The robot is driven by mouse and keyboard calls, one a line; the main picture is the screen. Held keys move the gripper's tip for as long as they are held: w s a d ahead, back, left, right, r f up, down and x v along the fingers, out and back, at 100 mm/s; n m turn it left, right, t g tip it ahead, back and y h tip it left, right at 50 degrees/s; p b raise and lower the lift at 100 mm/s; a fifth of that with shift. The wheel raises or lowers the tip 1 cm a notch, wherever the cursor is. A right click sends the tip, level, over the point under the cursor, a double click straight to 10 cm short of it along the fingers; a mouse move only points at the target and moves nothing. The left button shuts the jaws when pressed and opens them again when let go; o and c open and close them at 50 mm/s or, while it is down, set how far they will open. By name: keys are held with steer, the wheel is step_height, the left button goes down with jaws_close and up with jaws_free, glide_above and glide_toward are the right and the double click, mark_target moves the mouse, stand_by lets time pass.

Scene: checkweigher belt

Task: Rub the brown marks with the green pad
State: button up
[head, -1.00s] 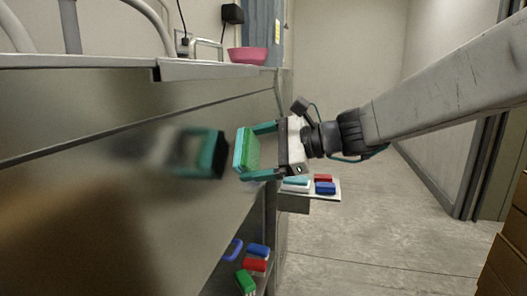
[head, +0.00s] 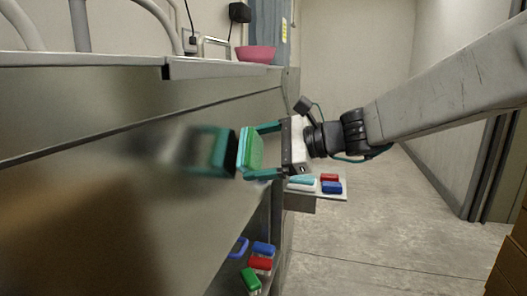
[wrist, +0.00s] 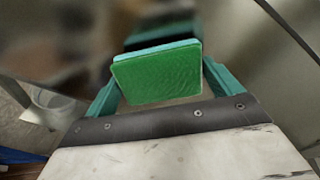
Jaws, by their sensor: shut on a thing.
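The green pad (head: 254,150) is held between the two teal fingers of my gripper (head: 250,152). Its pale blue-green face points left toward a shiny metal panel (head: 120,108). The panel mirrors the pad and fingers as a blurred image, with only a narrow gap between pad and image. I cannot tell whether the pad touches the panel. In the wrist view the pad (wrist: 158,75) sits tilted between the fingers, its green back toward me. I make out no distinct brown marks; a soft brown blur at lower left of the panel looks like a reflection.
A small shelf (head: 340,196) beyond my gripper holds red, blue and pale items. Below the panel, blue, red and green-handled items (head: 260,263) lie in an open space. A pink bowl (head: 256,54) stands on the ledge above. The floor (head: 400,240) to the right is clear.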

mark_target(263, 146)
steer(key=shift+w+a+f, duration=0.15)
steer(key=shift+w+a, duration=0.05)
steer(key=shift+a, duration=0.3)
steer(key=shift+w+d, duration=0.25)
steer(key=shift+w, duration=0.35)
steer(key=shift+w+d, duration=0.25)
steer(key=shift+w, duration=0.35)
steer(key=shift+w+d, duration=0.25)
steer(key=shift+w, duration=0.35)
steer(key=shift+w+a, duration=0.1)
steer(key=shift+s+a+f, duration=0.1)
steer(key=shift+s+a, duration=0.2)
steer(key=shift+s, duration=0.35)
steer(key=shift+s+a+r, duration=0.1)
steer(key=shift+s+a, duration=0.15)
steer(key=shift+s, duration=0.35)
steer(key=shift+s+a+f, duration=0.1)
steer(key=shift+s+a, duration=0.2)
steer(key=shift+s, duration=0.35)
steer(key=shift+c, duration=0.3)
steer(key=shift+v, duration=3)
